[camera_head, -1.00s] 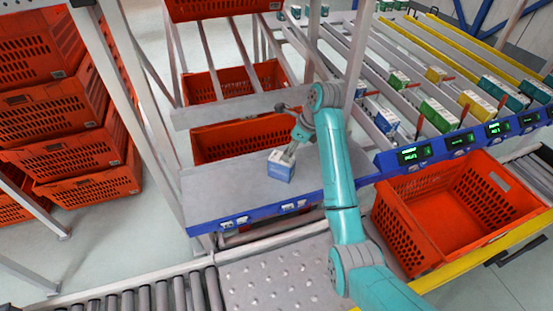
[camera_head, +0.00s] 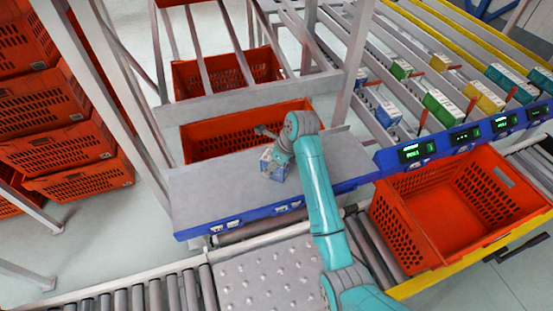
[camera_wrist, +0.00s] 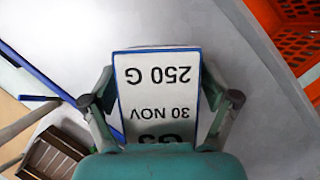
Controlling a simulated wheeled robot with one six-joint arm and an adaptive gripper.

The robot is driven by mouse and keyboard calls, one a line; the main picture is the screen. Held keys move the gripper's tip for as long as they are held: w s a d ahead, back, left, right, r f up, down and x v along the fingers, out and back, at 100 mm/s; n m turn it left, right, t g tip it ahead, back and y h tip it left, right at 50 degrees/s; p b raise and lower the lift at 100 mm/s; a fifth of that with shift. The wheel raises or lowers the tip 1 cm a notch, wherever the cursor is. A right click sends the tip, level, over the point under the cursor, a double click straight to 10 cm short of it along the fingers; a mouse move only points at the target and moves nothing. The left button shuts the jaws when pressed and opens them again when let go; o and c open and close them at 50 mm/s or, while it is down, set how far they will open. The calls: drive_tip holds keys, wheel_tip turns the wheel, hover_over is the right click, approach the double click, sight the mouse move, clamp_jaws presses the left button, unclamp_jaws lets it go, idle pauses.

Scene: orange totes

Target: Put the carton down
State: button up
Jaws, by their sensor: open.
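The carton (camera_head: 272,168) is a small white and blue box on the grey shelf (camera_head: 215,195), behind its blue front edge. It seems to rest on the shelf surface. In the wrist view the carton's white top (camera_wrist: 160,80) faces me, with upside-down print reading "250 G" and "30 NOV". My gripper (camera_head: 281,157) is at the carton, partly covering it in the head view. In the wrist view the open fingers of my gripper (camera_wrist: 160,98) stand on either side of the carton, with a gap visible at the right. The carton's lower part is hidden.
An orange tote (camera_head: 235,137) sits just behind the shelf. A large empty orange tote (camera_head: 408,248) stands at the right. Sloped lanes with several cartons (camera_head: 440,106) lie at the back right. Stacked orange totes (camera_head: 75,160) stand at the left. The shelf's left part is clear.

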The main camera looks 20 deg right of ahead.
drive_tip(key=shift+f, duration=0.2)
drive_tip(key=c, duration=1.4)
wheel_tip(320, 180, up, 10)
drive_tip(key=shift+f, duration=0.15)
drive_tip(key=shift+r, duration=0.2)
